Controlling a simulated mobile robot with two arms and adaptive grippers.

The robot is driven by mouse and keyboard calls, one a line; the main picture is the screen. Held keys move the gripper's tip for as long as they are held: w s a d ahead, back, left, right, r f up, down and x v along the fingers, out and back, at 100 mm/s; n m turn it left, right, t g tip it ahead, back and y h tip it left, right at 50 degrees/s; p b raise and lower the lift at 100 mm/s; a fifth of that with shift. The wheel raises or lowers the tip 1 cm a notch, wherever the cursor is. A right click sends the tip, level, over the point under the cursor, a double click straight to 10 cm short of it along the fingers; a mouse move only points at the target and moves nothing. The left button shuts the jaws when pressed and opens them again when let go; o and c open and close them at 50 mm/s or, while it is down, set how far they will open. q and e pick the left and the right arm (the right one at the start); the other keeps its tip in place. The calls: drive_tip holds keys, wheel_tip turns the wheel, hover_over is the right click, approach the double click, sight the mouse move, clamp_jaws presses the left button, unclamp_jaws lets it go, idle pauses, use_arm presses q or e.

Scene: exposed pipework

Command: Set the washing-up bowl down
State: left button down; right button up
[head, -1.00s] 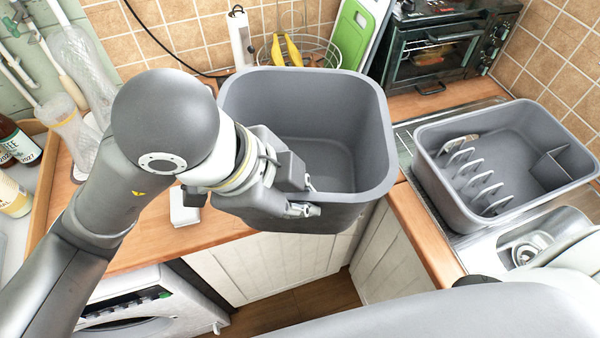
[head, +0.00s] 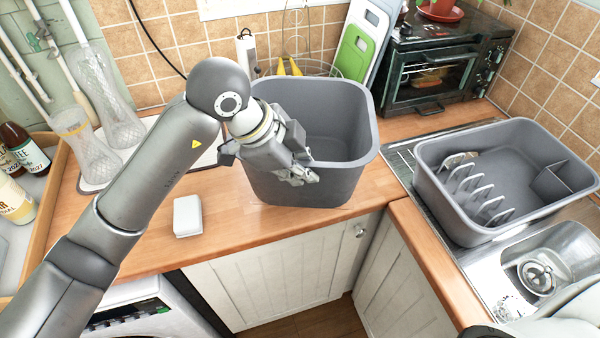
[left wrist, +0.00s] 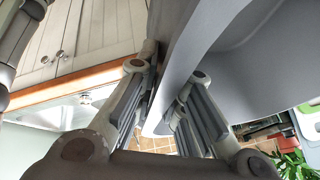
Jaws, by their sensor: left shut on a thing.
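The grey washing-up bowl (head: 335,178) is upright, above or on the wooden worktop near its front edge; I cannot tell whether its base touches. My left gripper (head: 304,173) is shut on the bowl's near left side. In the left wrist view the two fingers (left wrist: 163,102) are either side of the bowl's grey wall (left wrist: 208,65). The inside of the bowl looks empty, though part of its floor is hidden. My right gripper is not in view.
A grey rack tub (head: 478,225) stands right, by the steel sink (head: 548,262). Behind are a wire basket with bananas (head: 290,67), chopping boards (head: 358,50) and a toaster oven (head: 440,70). A white box (head: 187,215) lies left. The worktop (head: 235,205) between box and bowl is clear.

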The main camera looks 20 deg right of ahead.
use_arm(q)
drive_tip(key=w+f, duration=0.1)
drive_tip(key=w+f+p, duration=0.1)
drive_tip(key=f, duration=0.1)
drive_tip(key=f+p, duration=0.1)
drive_tip(key=f, duration=0.1)
drive_tip(key=shift+w+d+f, duration=0.15)
drive_tip(key=shift+w+d, duration=0.2)
drive_tip(key=shift+w, duration=0.05)
drive_tip(key=shift+f, duration=0.5)
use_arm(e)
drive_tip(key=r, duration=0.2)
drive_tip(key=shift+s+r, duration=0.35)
use_arm(q)
drive_tip(key=shift+f, duration=0.1)
drive_tip(key=c, duration=1.5)
unclamp_jaws()
